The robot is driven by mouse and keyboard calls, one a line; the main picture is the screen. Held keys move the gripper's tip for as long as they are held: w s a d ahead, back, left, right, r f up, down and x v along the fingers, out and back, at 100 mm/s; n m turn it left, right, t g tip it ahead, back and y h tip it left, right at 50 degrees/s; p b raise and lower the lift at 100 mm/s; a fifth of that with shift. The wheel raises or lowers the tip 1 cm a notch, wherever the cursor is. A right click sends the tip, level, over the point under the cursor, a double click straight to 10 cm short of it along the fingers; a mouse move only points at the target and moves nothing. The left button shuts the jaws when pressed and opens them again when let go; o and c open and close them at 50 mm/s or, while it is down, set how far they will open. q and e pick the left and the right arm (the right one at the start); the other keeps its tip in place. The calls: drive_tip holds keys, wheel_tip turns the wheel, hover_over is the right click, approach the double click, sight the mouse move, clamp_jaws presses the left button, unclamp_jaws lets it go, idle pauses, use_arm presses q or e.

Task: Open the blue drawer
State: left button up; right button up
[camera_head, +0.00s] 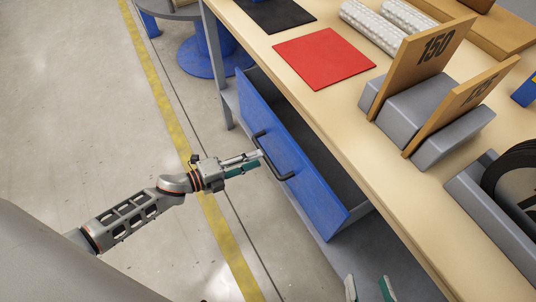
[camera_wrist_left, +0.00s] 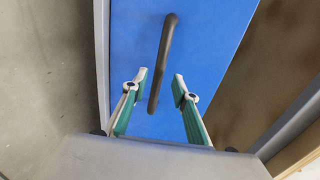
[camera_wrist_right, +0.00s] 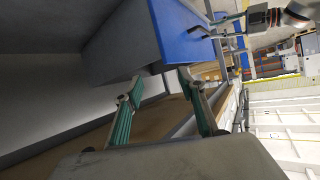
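The blue drawer (camera_head: 295,150) under the workbench is pulled out, and its grey interior shows behind the front panel. Its black bar handle (camera_head: 272,160) is on the panel's outer face. My left gripper (camera_head: 257,160) is at the handle. In the left wrist view the handle (camera_wrist_left: 163,60) lies between the two open fingers, with a gap on each side. The right wrist view shows the drawer (camera_wrist_right: 182,35) from its side. My right gripper (camera_head: 368,284) is open and empty by the bench's near side, below the drawer's right end.
The wooden benchtop (camera_head: 300,98) carries a red mat (camera_head: 323,58), a black mat (camera_head: 275,13), grey blocks with numbered wooden plates (camera_head: 430,50) and a grey holder with black discs (camera_head: 500,205). A blue stool base (camera_head: 205,60) stands beyond the drawer. The floor on the left is clear.

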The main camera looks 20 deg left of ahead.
sight(265, 155)
use_arm(q)
drive_tip(key=shift+b+x, duration=0.35)
drive_tip(key=shift+x, duration=2.05)
drive_tip(key=shift+s, duration=0.1)
clamp_jaws()
